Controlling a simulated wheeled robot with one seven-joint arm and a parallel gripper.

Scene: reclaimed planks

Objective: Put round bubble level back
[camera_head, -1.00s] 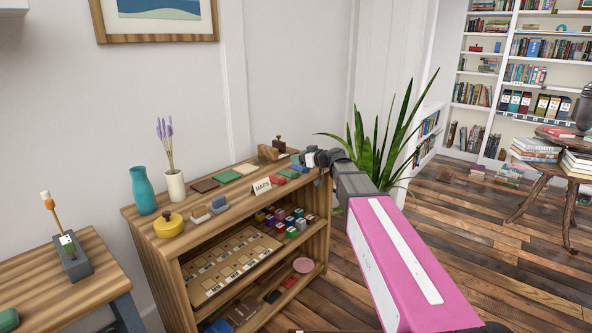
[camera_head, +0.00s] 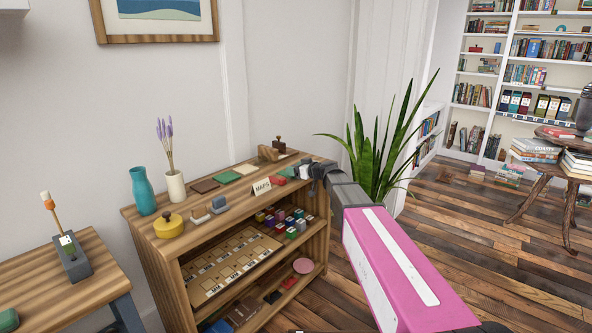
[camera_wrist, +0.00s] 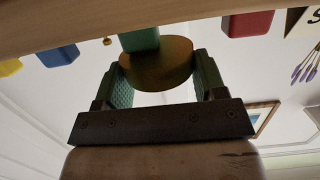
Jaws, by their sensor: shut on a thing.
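My gripper (camera_head: 304,171) is over the right end of the wooden shelf's top, its fingers small and partly blocked by the arm in the head view. In the wrist view my gripper (camera_wrist: 164,82) is shut on a round brass-coloured disc, the bubble level (camera_wrist: 155,66), with a finger on each side. I cannot make out the level in the head view. The wrist view looks upside down, with the shelf top (camera_wrist: 100,18) across its upper edge. The level is close to that surface; whether it touches is unclear.
A green block (camera_wrist: 138,39) shows just beyond the level. Blue (camera_wrist: 58,55) and red (camera_wrist: 248,24) blocks flank it. The MAPS sign (camera_head: 261,187) stands left of my gripper. A wooden stamp-like piece (camera_head: 279,146) is behind. A leafy plant (camera_head: 375,150) stands to the right.

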